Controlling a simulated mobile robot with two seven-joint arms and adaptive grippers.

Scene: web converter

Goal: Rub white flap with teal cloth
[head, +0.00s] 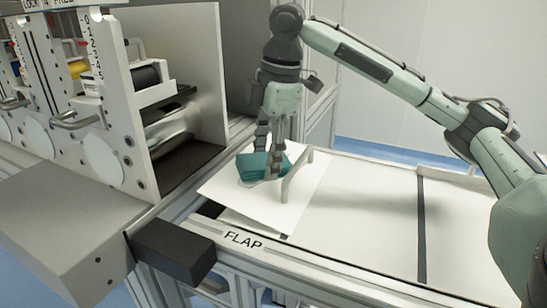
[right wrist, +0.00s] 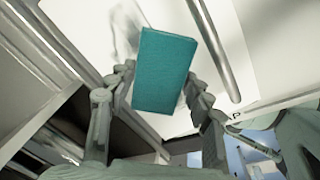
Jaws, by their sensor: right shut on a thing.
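The white flap (head: 246,205) is a thin panel with a pale bar handle (head: 297,173), lying slightly raised at its front edge beside the "FLAP" label. My right gripper (head: 266,168) points down over the flap and is shut on the teal cloth (head: 252,164), a folded block. In the right wrist view the teal cloth (right wrist: 165,72) sits between the two fingers, with the white flap (right wrist: 215,110) behind it. The cloth is at or very near the flap's surface; I cannot tell whether it touches. A faint grey smudge (right wrist: 128,38) shows on the white surface near the cloth. My left gripper is not in view.
The converter's upright plate (head: 112,130) with rollers and handles stands at the left. A dark block (head: 172,250) juts out at the front. The white table top (head: 385,215) right of the flap is clear, crossed by a dark strip (head: 421,230).

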